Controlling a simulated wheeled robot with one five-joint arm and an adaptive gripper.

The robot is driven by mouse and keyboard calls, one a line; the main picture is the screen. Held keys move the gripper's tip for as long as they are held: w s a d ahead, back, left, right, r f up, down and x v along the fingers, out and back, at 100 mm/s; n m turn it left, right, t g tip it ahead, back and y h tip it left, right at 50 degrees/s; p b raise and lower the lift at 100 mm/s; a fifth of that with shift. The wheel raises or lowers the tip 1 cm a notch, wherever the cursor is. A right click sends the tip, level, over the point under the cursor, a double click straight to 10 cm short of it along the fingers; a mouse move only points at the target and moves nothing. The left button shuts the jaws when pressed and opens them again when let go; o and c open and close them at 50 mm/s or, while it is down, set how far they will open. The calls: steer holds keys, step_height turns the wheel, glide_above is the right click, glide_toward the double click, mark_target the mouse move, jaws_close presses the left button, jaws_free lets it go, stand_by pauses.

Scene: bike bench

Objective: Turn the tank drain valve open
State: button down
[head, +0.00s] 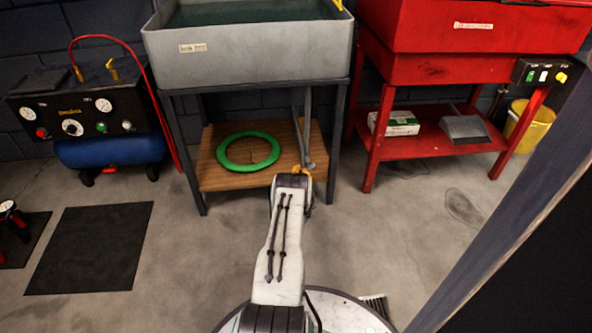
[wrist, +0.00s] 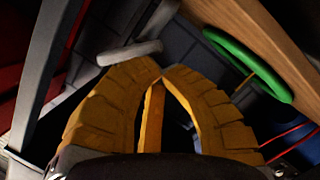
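The grey tank (head: 250,52) stands on a dark frame, and a grey drain pipe (head: 308,125) comes down at the right of its underside. My gripper (head: 300,171) is at the lower end of this pipe, and the arm hides much of that spot. In the wrist view, my gripper's two yellow fingers (wrist: 162,74) arch together and their tips meet. A narrow yellow bar (wrist: 152,118) lies between them; it looks like the valve lever, but I cannot tell if it is gripped. Grey pipe (wrist: 130,53) shows just beyond the tips.
A green ring (head: 248,151) lies on the wooden lower shelf (head: 222,183) under the tank. The tank stand's right front leg (head: 335,150) is close to my gripper. A red stand (head: 430,148) is at right, a blue compressor (head: 110,150) at left. A dark post crosses the right foreground.

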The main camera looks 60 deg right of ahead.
steer(key=shift+s+f+n, duration=0.15)
steer(key=shift+f+n, duration=0.1)
steer(key=shift+n, duration=0.05)
steer(key=shift+s+d+f, duration=0.15)
steer(key=shift+f, duration=0.65)
steer(key=shift+s+f, duration=0.1)
steer(key=shift+f, duration=0.2)
stand_by(0.4)
